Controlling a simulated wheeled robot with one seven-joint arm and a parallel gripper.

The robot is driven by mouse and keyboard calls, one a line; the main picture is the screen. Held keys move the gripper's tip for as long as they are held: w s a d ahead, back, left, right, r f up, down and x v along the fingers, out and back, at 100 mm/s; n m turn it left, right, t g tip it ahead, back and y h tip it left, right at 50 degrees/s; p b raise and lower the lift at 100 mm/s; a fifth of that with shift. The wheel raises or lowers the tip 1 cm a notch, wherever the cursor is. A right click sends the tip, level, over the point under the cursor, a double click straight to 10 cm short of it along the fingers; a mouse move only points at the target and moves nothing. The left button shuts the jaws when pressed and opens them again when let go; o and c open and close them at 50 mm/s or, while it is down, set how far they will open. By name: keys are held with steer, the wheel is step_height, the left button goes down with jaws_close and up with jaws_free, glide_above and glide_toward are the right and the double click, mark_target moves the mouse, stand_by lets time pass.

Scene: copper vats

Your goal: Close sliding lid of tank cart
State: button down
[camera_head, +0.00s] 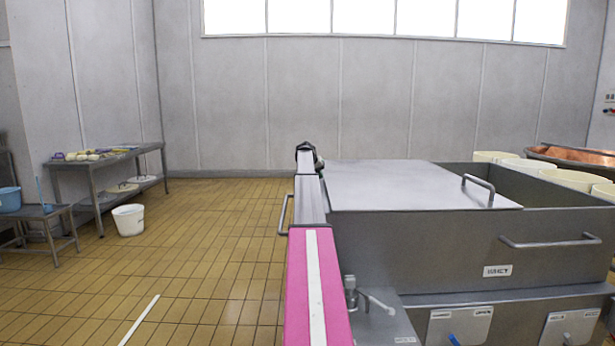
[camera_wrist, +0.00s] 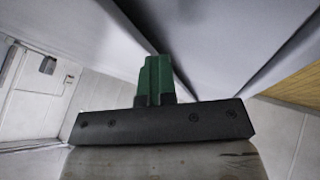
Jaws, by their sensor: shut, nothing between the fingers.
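The grey metal tank cart (camera_head: 430,250) stands at the right of the head view, with a "WHEY" label on its near wall. Its flat sliding lid (camera_head: 400,183) covers the left and middle part of the top. An upright bar handle (camera_head: 478,190) sits near the lid's right edge. The tank is open to the right of the lid. My gripper (camera_head: 306,150) is at the far left corner of the lid, small and partly hidden by my arm. In the wrist view, its green fingers (camera_wrist: 156,75) are together and empty, close to grey metal surfaces. I cannot tell whether they touch.
A side handle (camera_head: 546,243) sticks out from the tank's near wall. White tubs (camera_head: 570,178) and a copper vat (camera_head: 580,156) stand behind it at the right. A metal table (camera_head: 108,160) and a white bucket (camera_head: 128,219) are at the left. The tiled floor between is clear.

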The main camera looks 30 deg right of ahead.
mark_target(413, 177)
steer(key=s+d, duration=0.9)
steer(key=d, duration=0.6)
steer(key=s+d, duration=0.9)
steer(key=d, duration=0.6)
steer(key=s+d, duration=1)
steer(key=d, duration=0.6)
steer(key=shift+s, duration=0.1)
steer(key=shift+d, duration=0.15)
steer(key=shift+w+a, duration=0.2)
steer(key=shift+a, duration=0.2)
steer(key=a, duration=0.1)
steer(key=w+a, duration=0.2)
steer(key=shift+a, duration=0.25)
steer(key=v, duration=1)
steer(key=shift+d, duration=0.15)
